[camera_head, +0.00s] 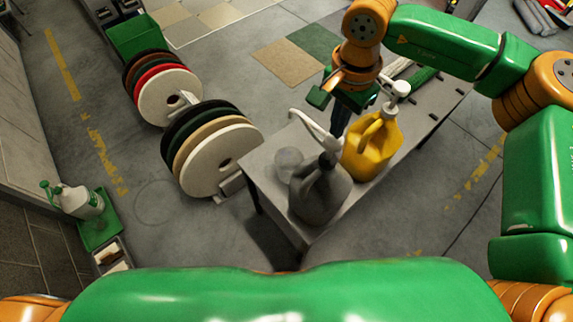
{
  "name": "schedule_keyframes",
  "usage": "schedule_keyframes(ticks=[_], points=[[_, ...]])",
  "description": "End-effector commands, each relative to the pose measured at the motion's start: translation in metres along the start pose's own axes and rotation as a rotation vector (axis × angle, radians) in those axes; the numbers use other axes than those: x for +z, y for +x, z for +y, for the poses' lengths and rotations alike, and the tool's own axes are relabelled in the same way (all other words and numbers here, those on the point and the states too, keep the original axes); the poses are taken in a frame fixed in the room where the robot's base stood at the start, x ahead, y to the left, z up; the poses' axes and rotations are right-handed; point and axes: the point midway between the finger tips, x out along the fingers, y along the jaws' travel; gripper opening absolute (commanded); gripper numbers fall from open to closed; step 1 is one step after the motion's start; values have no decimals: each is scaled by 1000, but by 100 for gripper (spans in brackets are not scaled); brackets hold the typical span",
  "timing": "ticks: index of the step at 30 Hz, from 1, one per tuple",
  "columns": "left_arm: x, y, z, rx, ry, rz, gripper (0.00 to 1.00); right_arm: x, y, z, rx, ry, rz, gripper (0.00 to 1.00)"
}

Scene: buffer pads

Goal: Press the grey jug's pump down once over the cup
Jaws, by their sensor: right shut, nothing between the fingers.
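The grey jug (320,194) stands upright near the close corner of a grey bench. Its white pump (318,132) has a spout reaching up and left. A pale, see-through cup (289,160) stands just left of the jug, below the spout. My right gripper (338,132) comes down from above, with its dark fingers shut and empty. They are at the pump's right side in the picture, between it and the yellow jug. I cannot tell whether they touch the pump. My left gripper is out of view.
A yellow jug (371,147) with a white pump (399,90) stands close on the right of the grey jug. The bench (265,167) has its left edge near the cup. Racks of colored discs (212,160) stand on the left. A white jug (80,203) is far left.

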Motion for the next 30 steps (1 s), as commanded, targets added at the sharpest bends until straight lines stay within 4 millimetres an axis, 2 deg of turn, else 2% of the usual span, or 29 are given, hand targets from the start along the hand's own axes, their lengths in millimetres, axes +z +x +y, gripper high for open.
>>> schedule_keyframes(ticks=[8, 30], points=[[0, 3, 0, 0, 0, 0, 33, 0, 3, 0, 0, 0, 0, 0], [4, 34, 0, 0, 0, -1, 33, 0, 38, 0, 2, 0, -1, 0]])
